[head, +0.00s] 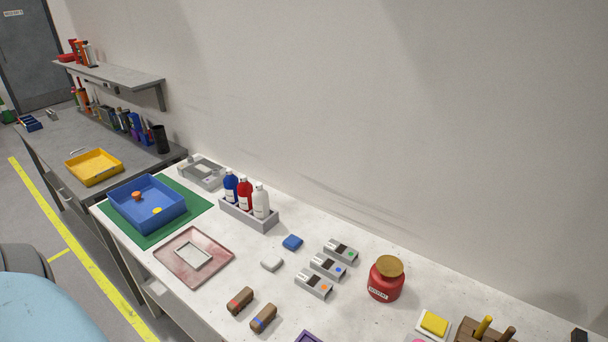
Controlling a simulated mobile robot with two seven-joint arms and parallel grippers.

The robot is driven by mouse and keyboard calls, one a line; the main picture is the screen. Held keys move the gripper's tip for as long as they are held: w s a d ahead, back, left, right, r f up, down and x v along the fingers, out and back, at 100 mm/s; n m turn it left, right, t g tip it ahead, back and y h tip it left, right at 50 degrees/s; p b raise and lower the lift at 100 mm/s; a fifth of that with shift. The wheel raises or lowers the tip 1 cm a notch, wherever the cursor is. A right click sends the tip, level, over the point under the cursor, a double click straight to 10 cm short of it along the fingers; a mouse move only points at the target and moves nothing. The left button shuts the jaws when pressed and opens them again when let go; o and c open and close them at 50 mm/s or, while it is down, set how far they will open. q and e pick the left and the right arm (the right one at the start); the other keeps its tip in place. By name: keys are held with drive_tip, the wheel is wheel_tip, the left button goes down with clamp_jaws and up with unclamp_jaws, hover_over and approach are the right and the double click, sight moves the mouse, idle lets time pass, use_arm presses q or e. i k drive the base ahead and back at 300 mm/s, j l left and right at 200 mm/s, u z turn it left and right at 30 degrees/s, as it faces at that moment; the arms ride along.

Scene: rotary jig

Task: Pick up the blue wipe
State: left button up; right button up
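Neither of my grippers shows in the head view.
A grey holder (236,212) with blue, red and white bottles stands left of the wipe. Several grey boxes (328,266) and a red jar (386,280) stand to the right. A pink-rimmed tray (168,260) and a blue tray (178,211) are left. The wall rises behind.

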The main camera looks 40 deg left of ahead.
sight(293, 242)
drive_tip(key=k+u, duration=0.15)
drive_tip(key=u, duration=0.2)
drive_tip(key=k+j+u, duration=0.15)
drive_tip(key=u, duration=0.25)
drive_tip(key=k+j+u, duration=0.1)
drive_tip(key=u, duration=0.25)
drive_tip(key=k+j, duration=0.05)
